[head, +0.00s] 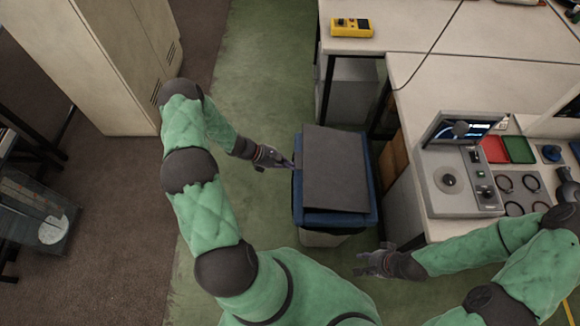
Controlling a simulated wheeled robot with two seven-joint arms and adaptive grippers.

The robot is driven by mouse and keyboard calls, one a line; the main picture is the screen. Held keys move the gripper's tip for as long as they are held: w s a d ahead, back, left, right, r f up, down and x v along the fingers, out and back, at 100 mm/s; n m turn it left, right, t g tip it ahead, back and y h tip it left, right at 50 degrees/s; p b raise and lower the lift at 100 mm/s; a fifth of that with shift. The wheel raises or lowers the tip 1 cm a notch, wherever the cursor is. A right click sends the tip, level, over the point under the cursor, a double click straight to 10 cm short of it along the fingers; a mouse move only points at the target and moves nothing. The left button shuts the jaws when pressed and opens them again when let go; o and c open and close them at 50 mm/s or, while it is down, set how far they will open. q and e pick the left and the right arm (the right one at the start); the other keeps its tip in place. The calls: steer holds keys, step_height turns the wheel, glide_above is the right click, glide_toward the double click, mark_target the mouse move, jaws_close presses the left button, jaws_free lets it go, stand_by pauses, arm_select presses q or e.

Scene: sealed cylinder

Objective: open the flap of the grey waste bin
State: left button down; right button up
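The waste bin stands on the green floor in the middle of the head view, with a blue rim (368,192) and a pale body below it. Its flap (335,165) is a flat dark grey panel lying over most of the top; I cannot tell whether it is slightly raised. My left gripper (288,164) is at the left edge of the bin, with its fingertips close to the flap's left edge. Contact and finger opening are too small to tell. My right gripper (363,263) is in front of the bin, to its lower right, apart from it, with fingers spread and empty.
A white worktable (465,80) stands right of the bin, bearing a yellow device (351,27), a grey instrument (455,180), and red (494,149) and green (518,149) trays. A beige cabinet (110,60) stands at upper left. The floor left of the bin is clear.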

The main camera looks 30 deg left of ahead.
arm_select(q)
steer(key=w+d+r+g+y+p, duration=0.2)
steer(key=d+r+p, duration=0.1)
steer(key=r+p, duration=0.4)
steer(key=w+d+r+g+y+p, duration=0.1)
steer(key=w+d+r+y+p, duration=0.15)
steer(key=r+p, duration=0.45)
steer(key=w+d+r+p, duration=0.4)
steer(key=d+p, duration=0.2)
steer(key=d, duration=0.1)
steer(key=w+d+r+p, duration=0.4)
steer(key=d+r+p, duration=0.1)
steer(key=d, duration=0.3)
steer(key=shift+r+p, duration=0.25)
steer(key=shift+p, duration=0.4)
steer(key=shift+r, duration=0.1)
